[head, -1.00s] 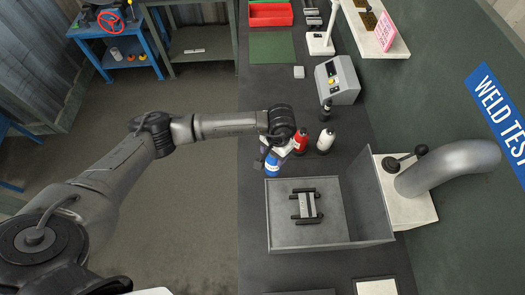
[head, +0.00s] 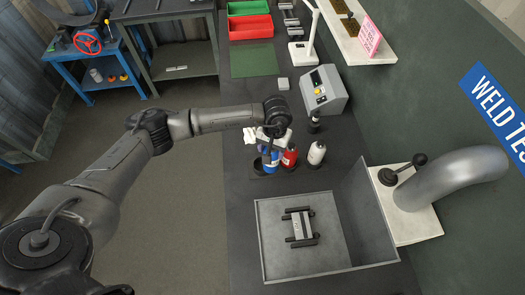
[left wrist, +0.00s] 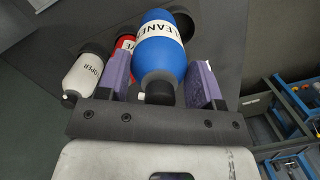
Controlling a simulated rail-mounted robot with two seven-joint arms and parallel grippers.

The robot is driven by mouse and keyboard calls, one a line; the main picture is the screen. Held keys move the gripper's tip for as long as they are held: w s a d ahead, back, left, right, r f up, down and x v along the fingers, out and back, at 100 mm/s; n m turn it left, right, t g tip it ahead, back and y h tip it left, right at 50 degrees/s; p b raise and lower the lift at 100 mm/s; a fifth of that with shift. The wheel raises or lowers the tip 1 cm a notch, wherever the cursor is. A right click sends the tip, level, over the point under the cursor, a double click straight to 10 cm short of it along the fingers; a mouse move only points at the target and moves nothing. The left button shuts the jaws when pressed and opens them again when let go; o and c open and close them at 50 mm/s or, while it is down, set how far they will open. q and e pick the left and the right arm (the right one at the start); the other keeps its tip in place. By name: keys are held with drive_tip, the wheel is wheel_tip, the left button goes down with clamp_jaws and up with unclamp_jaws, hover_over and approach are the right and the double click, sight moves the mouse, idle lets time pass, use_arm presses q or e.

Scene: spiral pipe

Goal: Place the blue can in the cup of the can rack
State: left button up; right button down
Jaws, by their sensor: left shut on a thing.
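The blue can (head: 271,161), labelled CLEANER in the left wrist view (left wrist: 160,45), is held between the two purple fingers of my left gripper (head: 270,147). The gripper is shut on it near its dark nozzle end. A dark round cup (head: 258,168) shows at the can's lower left in the head view; an empty dark cup (left wrist: 257,105) shows right of the can in the wrist view. I cannot tell whether the can touches the rack. A red can (head: 290,157) and a white can (head: 316,153) stand to the right. My right gripper is not in view.
A grey open tray (head: 270,262) with a small metal fixture (head: 300,227) lies in front of the cans. A black bottle (head: 314,122) and a grey control box (head: 323,92) stand behind. A curved pipe (head: 450,178) is at right.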

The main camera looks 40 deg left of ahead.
use_arm(q)
drive_tip(key=a+f+p, duration=0.1)
drive_tip(key=a+f, duration=0.3)
drive_tip(key=f, duration=0.2)
drive_tip(key=shift+a+f, duration=0.2)
drive_tip(key=shift+f, duration=0.1)
drive_tip(key=shift+f, duration=0.2)
drive_tip(key=o, duration=1.4)
drive_tip(key=shift+o, duration=0.2)
drive_tip(key=shift+r, duration=0.15)
